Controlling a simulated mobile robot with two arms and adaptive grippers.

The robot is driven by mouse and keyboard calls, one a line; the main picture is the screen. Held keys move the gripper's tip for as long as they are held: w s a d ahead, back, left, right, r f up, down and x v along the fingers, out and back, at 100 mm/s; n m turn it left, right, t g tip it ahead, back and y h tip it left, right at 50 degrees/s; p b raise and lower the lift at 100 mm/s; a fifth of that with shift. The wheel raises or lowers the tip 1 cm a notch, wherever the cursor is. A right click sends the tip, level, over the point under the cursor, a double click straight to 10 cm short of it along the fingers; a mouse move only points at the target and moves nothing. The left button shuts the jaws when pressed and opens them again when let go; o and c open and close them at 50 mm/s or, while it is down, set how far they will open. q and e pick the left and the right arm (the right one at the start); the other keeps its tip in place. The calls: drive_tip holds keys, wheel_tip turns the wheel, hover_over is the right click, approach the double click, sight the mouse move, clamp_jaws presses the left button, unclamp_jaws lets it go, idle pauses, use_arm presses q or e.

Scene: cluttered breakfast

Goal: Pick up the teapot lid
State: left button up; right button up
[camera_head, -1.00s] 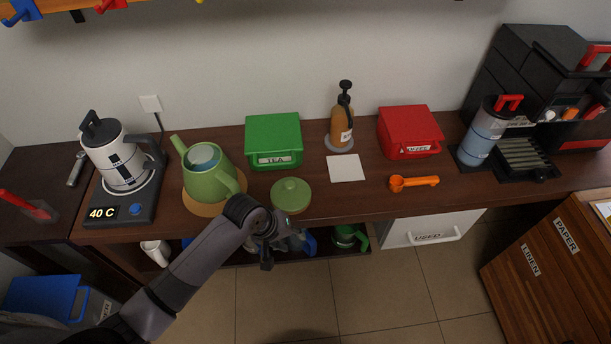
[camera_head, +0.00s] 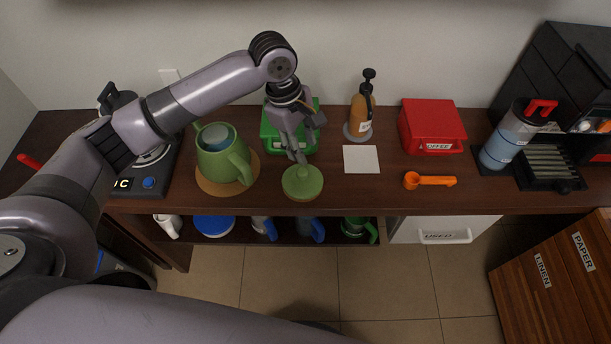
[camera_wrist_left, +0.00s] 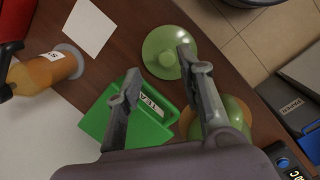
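The green teapot lid (camera_head: 302,184) lies on the wooden counter near its front edge, knob upward. It also shows in the left wrist view (camera_wrist_left: 160,42), round with a small central knob. My left gripper (camera_head: 298,158) hangs over the lid's back side, pointing down. In the left wrist view its two fingers (camera_wrist_left: 159,64) are spread apart, with the knob between and beyond the tips and nothing held. The green teapot (camera_head: 212,165) stands left of the lid, without a lid on it. My right gripper is not in view.
Behind the lid is the green TEA box (camera_head: 270,132), partly hidden by my gripper. A white card (camera_head: 361,159), syrup-like pump bottle (camera_head: 361,112), orange scoop (camera_head: 430,180) and red COFFEE box (camera_head: 432,125) are to the right.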

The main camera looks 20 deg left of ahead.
sight(302, 170)
use_arm(q)
drive_tip(key=a+r+n, duration=0.3)
drive_tip(key=r, duration=0.2)
drive_tip(key=shift+n+y, duration=0.3)
drive_tip(key=f, duration=0.5)
drive_tip(key=d+f+p, duration=0.1)
drive_tip(key=f, duration=0.5)
drive_tip(key=w+d+f, duration=0.1)
drive_tip(key=f, duration=0.5)
drive_tip(key=shift+d+f, duration=0.2)
drive_tip(key=shift+c, duration=0.2)
clamp_jaws()
